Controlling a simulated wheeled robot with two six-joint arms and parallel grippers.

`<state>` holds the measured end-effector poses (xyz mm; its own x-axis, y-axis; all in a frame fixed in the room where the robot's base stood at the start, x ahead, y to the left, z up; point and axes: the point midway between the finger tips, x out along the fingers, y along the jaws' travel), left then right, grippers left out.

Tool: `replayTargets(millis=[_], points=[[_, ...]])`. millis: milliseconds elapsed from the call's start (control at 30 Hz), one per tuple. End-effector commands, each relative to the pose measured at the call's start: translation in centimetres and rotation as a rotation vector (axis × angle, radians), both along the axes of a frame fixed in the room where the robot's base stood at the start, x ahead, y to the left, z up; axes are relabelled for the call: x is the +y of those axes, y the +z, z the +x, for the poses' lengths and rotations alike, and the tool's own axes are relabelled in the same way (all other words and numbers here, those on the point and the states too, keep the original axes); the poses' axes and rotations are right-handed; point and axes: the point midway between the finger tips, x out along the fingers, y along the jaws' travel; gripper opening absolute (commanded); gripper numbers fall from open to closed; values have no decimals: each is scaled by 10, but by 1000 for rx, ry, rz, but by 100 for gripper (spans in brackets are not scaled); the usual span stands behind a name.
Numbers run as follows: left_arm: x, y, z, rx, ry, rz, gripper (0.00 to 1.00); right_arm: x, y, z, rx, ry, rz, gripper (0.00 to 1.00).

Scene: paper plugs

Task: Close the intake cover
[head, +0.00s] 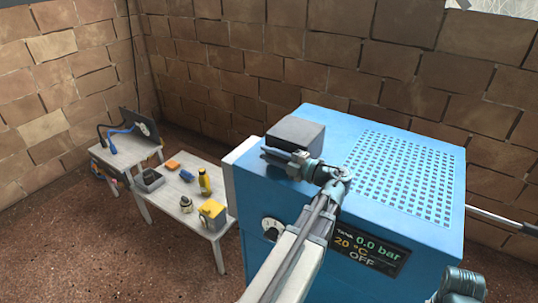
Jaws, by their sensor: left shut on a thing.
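The blue machine (430,155) stands at centre right. A pale grey upright panel (231,172) shows along its left side, and a dark grey box-shaped part (296,132) sits at the left of its top. I cannot tell for certain which of these is the intake cover. My left gripper (268,156) is over the machine's front left top edge, just in front of the dark part and close to the panel's top edge. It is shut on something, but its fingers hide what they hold. My right gripper is not visible.
The machine's top has a perforated area (405,170). Its front has a dial (271,226) and a display (368,252) reading 0.0 bar, 20 °C, OFF. A low table (203,222) with a yellow bottle (204,181) and several small items stands left. Brick walls enclose the back.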

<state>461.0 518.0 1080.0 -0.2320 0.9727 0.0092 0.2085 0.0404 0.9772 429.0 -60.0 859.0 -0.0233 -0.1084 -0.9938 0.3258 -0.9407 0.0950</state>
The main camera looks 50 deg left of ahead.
Motion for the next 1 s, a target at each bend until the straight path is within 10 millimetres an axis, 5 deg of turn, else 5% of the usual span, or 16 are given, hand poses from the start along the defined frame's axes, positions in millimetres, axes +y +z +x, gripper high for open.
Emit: replayTargets(millis=[267,300,433,767,1000], points=[[-1,-4,-1,-1,-1,-10,0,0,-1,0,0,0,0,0],[-1,-4,-1,-2,-1,-11,24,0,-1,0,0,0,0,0],[-1,-3,-1,0,0,-9,47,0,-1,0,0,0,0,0],[-2,-2,0,0,0,-6,47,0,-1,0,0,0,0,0],[-36,-2,9,0,-5,-6,47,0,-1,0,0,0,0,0]])
